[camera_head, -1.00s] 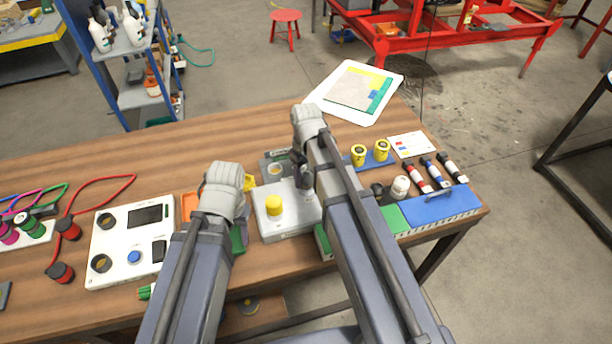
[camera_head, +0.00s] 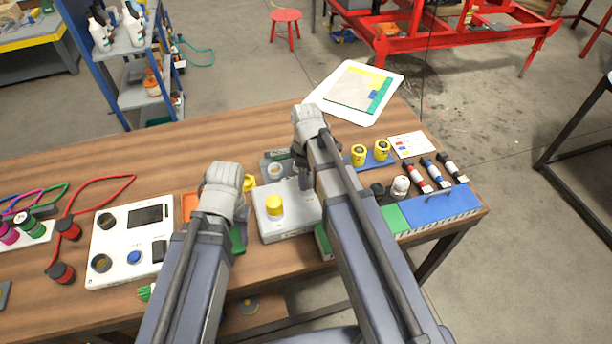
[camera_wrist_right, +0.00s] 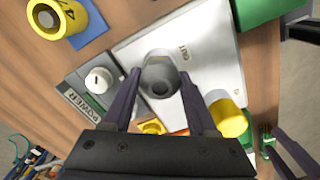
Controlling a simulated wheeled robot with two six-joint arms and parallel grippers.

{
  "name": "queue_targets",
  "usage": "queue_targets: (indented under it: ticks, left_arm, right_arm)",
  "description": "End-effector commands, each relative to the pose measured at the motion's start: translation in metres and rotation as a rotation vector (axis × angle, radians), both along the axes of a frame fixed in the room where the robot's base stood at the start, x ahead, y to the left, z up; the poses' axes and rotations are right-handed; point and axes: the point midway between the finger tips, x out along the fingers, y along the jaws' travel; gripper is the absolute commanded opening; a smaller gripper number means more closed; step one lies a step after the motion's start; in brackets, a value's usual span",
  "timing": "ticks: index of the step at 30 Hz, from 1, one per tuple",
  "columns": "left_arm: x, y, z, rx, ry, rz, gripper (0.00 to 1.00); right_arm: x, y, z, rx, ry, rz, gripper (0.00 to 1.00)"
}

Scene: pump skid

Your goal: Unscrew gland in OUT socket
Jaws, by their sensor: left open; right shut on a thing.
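The gland (camera_wrist_right: 160,77) is a grey hex-shaped fitting in the white box (camera_wrist_right: 215,55), beside the printed word OUT, in the right wrist view. My right gripper (camera_wrist_right: 163,88) is shut on it, with one dark finger on each side. In the head view my right gripper (camera_head: 304,178) is over the right part of the white box (camera_head: 268,228), and my arm hides the gland there. My left gripper is largely hidden behind its own arm and wrist (camera_head: 222,200) at the left of the box; its open fingers partly show in the right wrist view (camera_wrist_right: 285,150).
A yellow cap (camera_head: 275,205) stands on the box, left of my right gripper. A grey POWER switch box (camera_wrist_right: 97,85) is next to it. Yellow cylinders on a blue holder (camera_head: 370,160) stand to the right. A white panel (camera_head: 130,240) lies left.

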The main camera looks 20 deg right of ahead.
Motion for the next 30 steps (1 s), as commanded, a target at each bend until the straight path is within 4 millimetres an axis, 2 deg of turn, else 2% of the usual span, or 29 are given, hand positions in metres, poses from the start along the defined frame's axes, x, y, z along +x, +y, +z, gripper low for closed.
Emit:
queue_targets:
  ticks: [1,2,11,22,30]
  left_arm:
    - [0.0,0.0,0.0,0.0,0.0,0.0,0.5]
    - [0.0,0.0,0.0,0.0,0.0,0.0,0.5]
    - [0.0,0.0,0.0,0.0,0.0,0.0,0.5]
    - [0.0,0.0,0.003,0.0,0.0,0.0,0.5]
    - [0.0,0.0,0.027,0.0,0.0,0.0,0.5]
  right_arm:
    - [0.0,0.0,0.0,0.0,0.0,-0.001,0.05]
    - [0.0,0.0,0.0,0.0,0.0,-0.001,0.59]
    - [0.0,0.0,0.0,0.0,0.0,-0.003,0.93]
    - [0.0,0.0,0.003,0.0,0.0,-0.003,0.93]
    - [0.0,0.0,0.027,0.0,0.0,-0.003,0.93]
